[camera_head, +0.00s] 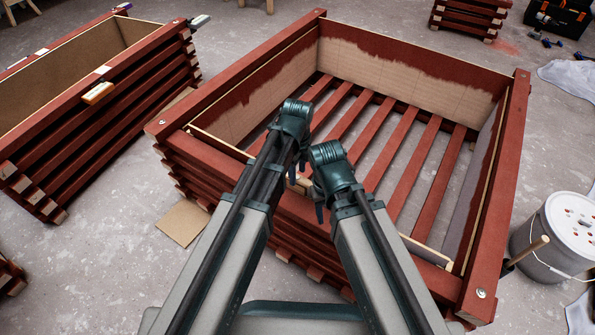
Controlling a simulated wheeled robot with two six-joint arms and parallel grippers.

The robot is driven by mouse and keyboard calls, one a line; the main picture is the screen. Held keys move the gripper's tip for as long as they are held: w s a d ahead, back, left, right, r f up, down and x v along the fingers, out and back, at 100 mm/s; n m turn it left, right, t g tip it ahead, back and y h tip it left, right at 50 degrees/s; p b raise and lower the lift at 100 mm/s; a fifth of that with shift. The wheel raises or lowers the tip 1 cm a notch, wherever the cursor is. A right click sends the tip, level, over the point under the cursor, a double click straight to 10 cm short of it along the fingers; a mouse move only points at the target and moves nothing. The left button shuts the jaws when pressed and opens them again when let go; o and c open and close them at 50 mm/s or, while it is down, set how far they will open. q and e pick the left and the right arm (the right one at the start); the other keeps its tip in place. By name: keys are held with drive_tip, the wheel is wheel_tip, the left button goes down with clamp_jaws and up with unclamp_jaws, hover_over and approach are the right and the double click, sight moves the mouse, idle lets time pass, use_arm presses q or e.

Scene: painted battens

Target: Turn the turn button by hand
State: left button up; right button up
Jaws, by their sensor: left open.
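A large crate of dark red battens (497,185) stands in the middle, with pale inner boards that are partly painted red. A small pale wooden piece (301,182) shows at the crate's near rail between my two wrists; it may be the turn button, but it is mostly hidden. My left gripper (293,172) is open and points down over the near rail beside this piece; whether it touches it I cannot tell. My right gripper (318,210) points down just right of it at the near rail, and its jaws are too hidden to judge.
A second red crate (120,103) stands at the left, with a pale block (98,93) on its side rail. A grey bucket (548,250) with a wooden-handled tool is at the right. A cardboard piece (183,222) lies on the concrete floor. A black toolbox (562,15) is at the back right.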

sight(298, 178)
use_arm(q)
wheel_tip(298, 178, up, 13)
drive_tip(key=p, duration=1.2)
drive_tip(key=shift+f, duration=0.15)
drive_tip(key=s+a+n, duration=0.4)
drive_tip(key=a+n, duration=0.3)
drive_tip(key=n, duration=0.5)
drive_tip(key=s+a+n, duration=0.4)
drive_tip(key=a+n, duration=0.3)
drive_tip(key=n, duration=0.4)
drive_tip(key=s+d+r+m+p, duration=0.1)
drive_tip(key=s+d+r+p, duration=0.2)
drive_tip(key=r+p, duration=0.9)
drive_tip(key=s+d+r+m+y+p, duration=0.1)
drive_tip(key=s+d+r+m+p, duration=0.1)
drive_tip(key=d+r+p, duration=0.6)
wheel_tip(298, 178, up, 5)
drive_tip(key=s+p, duration=0.1)
drive_tip(key=p, duration=0.4)
